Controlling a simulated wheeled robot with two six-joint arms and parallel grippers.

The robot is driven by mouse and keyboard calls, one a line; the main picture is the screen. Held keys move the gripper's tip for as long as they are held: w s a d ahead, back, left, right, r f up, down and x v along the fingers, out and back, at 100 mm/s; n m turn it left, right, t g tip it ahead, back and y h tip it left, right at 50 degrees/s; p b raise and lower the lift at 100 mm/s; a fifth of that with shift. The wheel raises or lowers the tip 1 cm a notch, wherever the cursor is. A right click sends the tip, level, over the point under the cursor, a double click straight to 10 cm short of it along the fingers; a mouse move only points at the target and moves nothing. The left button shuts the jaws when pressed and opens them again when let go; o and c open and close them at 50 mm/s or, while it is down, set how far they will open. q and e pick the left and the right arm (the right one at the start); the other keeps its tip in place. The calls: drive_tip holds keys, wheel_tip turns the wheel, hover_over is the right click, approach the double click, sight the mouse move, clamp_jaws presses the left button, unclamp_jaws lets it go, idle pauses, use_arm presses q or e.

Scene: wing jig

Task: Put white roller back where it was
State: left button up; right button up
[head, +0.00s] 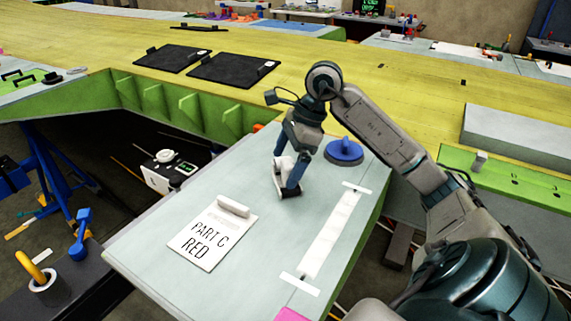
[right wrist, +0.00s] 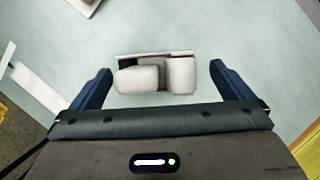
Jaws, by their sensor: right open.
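The white roller (right wrist: 138,80) sits on the pale tabletop, with a light block-like part at its right end and a thin edge behind it. In the right wrist view it lies between the two blue fingers of my right gripper (right wrist: 160,72), with a gap on each side. In the head view my right gripper (head: 287,174) points down at the tabletop, and its fingers partly hide the roller and a dark base beneath. The fingers are apart and not closed on anything. My left gripper is out of the picture.
A blue round object (head: 343,152) stands behind right. A white taped strip (head: 330,235) runs along the right side.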

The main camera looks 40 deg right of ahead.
drive_tip(key=v, duration=1.1)
